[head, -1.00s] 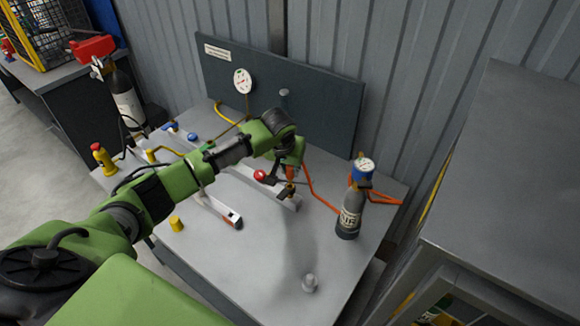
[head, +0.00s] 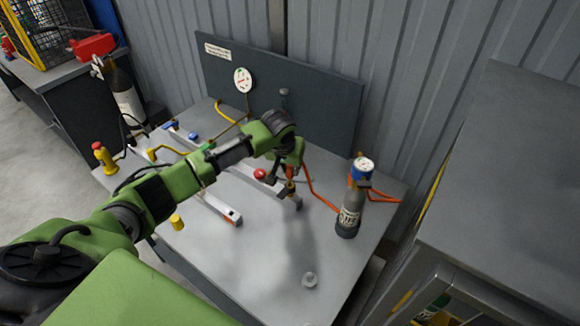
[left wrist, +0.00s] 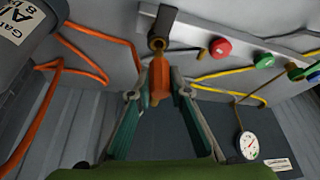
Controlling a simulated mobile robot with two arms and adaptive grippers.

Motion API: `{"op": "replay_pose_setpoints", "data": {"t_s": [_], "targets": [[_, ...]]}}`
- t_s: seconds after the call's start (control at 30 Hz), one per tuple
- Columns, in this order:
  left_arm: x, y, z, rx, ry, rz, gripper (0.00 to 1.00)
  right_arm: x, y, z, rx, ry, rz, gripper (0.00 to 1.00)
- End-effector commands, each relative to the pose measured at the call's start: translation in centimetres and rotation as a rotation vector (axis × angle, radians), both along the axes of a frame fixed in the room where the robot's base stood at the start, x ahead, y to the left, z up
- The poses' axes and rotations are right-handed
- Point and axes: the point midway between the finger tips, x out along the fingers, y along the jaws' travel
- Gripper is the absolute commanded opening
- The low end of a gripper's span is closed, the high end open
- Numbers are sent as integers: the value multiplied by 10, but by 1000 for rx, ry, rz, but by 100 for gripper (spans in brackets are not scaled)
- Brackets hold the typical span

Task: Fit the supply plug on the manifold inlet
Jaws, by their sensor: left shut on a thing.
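My left gripper (left wrist: 160,88) is shut on the orange supply plug (left wrist: 160,76), which shows between its teal fingers. The manifold (left wrist: 270,40) is a pale bar with red, green and blue knobs. Its inlet (left wrist: 157,43), a dark fitting with a brass-coloured ring, stands at the bar's end, just beyond the plug's tip. I cannot tell whether plug and inlet touch. In the head view, my left gripper (head: 289,177) is at the near right end of the manifold (head: 296,203), and the arm partly hides the bar. My right gripper is not in view.
A back panel (head: 325,112) with a dial rises behind.

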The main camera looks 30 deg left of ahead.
Motion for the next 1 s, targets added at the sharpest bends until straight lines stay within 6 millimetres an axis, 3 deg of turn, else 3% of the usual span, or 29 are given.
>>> {"op": "replay_pose_setpoints", "data": {"t_s": [0.57, 1.0], "targets": [[0, 0, 0, -1, -1, 0, 0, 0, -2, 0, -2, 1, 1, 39], [0, -1, -12, -1, -1, 0, 0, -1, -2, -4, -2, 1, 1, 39]]}}
